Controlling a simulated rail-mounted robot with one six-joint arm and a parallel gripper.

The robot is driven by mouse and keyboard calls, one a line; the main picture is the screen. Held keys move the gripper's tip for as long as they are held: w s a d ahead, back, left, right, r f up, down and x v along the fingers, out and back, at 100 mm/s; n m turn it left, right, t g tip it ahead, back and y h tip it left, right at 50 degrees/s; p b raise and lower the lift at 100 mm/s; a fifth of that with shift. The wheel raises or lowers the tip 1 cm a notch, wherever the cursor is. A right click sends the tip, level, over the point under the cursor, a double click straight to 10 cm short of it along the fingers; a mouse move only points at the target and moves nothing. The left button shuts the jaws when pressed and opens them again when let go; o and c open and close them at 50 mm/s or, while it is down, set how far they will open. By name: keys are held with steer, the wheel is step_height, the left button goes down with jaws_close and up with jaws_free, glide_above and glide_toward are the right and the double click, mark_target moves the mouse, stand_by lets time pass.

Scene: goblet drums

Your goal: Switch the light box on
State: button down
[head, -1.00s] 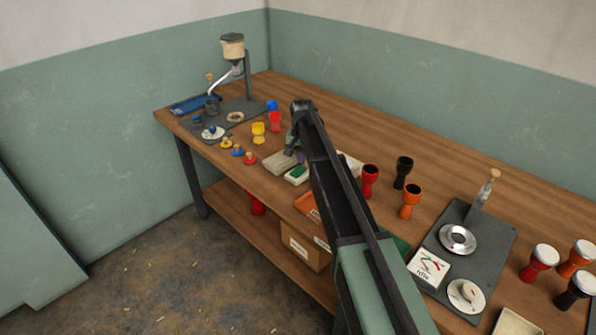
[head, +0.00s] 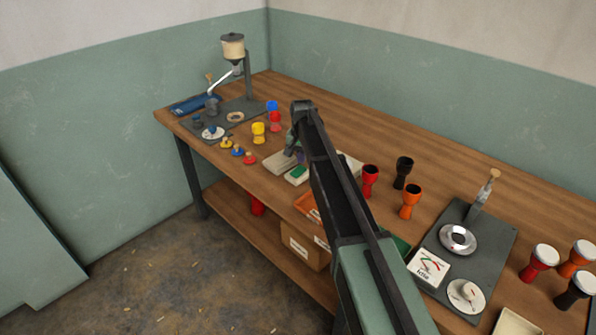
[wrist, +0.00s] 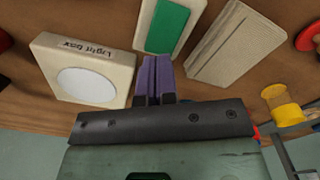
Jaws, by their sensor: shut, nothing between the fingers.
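The light box (wrist: 85,70) is a cream square box with a white round disc and the words "Light box" on it. It lies left of my fingers in the wrist view; in the head view my arm mostly hides it, leaving a pale edge (head: 350,163). I cannot tell if the disc is lit. A cream block with a green rectangular face (wrist: 167,25) lies just beyond my fingertips; it also shows in the head view (head: 297,176). My gripper (wrist: 152,62) has its purple fingers shut and empty, close to this block's near edge. I cannot tell if they touch it.
A ribbed beige block (wrist: 237,45) lies right of the green-faced block. A yellow spool-like piece (wrist: 282,103) is at the right. Red, black and orange goblet shells (head: 410,200) stand right of my arm. A dark plate (head: 480,235) with gauges lies farther right.

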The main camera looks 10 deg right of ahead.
mark_target(302, 168)
steer(key=shift+f+b, duration=1.45)
stand_by(0.6)
steer(key=shift+r, duration=0.1)
step_height(302, 168, up, 7)
steer(key=p, duration=0.7)
steer(key=shift+r, duration=0.1)
steer(key=s+n, duration=0.4)
steer(key=s, duration=3.2)
steer(key=shift+n, duration=0.4)
